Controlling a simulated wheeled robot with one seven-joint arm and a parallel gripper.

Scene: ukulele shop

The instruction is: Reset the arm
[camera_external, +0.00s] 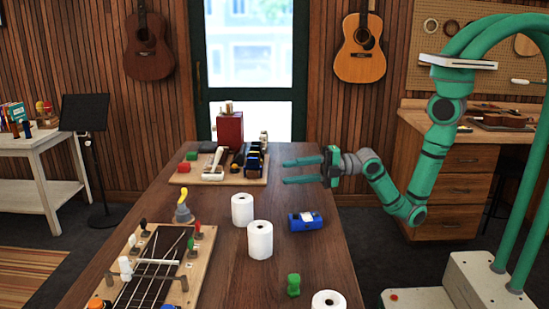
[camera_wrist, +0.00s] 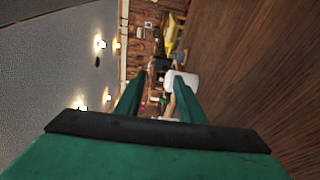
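My gripper (camera_external: 302,170) is at the end of my green arm, which reaches in from the right in the external view. Its two green fingers point left, apart and with nothing between them, over the back right part of the wooden table (camera_external: 190,214). In the wrist view the two fingers (camera_wrist: 158,96) are also spread. That view is turned on its side, with the ceiling at left and the tabletop at right. A white roll shows beyond the fingers there.
White rolls (camera_external: 242,209) (camera_external: 260,239), a blue item (camera_external: 305,221) and a green piece (camera_external: 293,284) stand in front. A stringed board (camera_external: 160,262) lies at front left. A workbench (camera_external: 450,165) stands at right.

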